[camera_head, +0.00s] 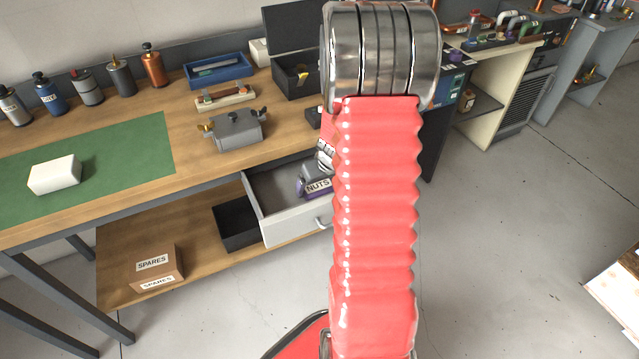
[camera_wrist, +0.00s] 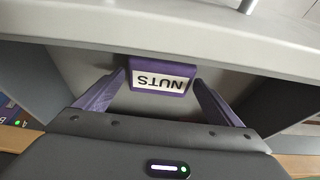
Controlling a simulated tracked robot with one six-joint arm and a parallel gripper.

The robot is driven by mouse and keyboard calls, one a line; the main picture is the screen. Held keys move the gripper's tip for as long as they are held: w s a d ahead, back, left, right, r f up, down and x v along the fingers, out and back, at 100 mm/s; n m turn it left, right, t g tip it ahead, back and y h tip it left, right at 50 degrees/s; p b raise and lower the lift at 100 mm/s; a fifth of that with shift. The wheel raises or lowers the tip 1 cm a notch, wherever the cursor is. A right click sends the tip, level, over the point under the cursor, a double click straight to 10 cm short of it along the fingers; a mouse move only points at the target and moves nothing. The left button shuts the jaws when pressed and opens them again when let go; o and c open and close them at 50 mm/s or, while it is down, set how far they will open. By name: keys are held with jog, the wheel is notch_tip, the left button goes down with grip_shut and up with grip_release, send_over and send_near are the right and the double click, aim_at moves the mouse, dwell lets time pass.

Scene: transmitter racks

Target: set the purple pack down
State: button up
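The purple pack (camera_wrist: 160,88) has a white label reading NUTS, upside down in the wrist view. In the head view the pack (camera_head: 317,187) is inside the open drawer (camera_head: 283,226) under the workbench, partly hidden by my red arm. Whether its underside touches the drawer floor cannot be told.
The drawer's front wall and handle (camera_head: 322,223) stand close to the pack. A dark bin (camera_head: 236,226) and a SPARES box (camera_head: 158,268) are on the lower shelf. On the bench (camera_head: 188,136) are a grey metal box (camera_head: 238,131), a white block (camera_head: 55,175) and several bottles.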

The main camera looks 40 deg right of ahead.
jog(key=shift+o, duration=0.8)
jog(key=shift+r, duration=0.25)
jog(key=v, duration=1.1)
jog(key=shift+s+r, duration=0.3)
jog(key=shift+a, duration=0.2)
jog(key=a+r+n, duration=0.1)
jog(key=a+r, duration=0.5)
jog(key=a, duration=0.3)
jog(key=s+a+r, duration=0.3)
jog(key=s+a, duration=0.1)
jog(key=a, duration=0.3)
jog(key=s+a+r+n+t, duration=0.1)
jog(key=s+a+r, duration=0.2)
jog(key=a, duration=0.4)
jog(key=s+a+r+n+y, duration=0.1)
jog(key=s+a+r, duration=0.3)
jog(key=a, duration=0.3)
jog(key=shift+s, duration=0.45)
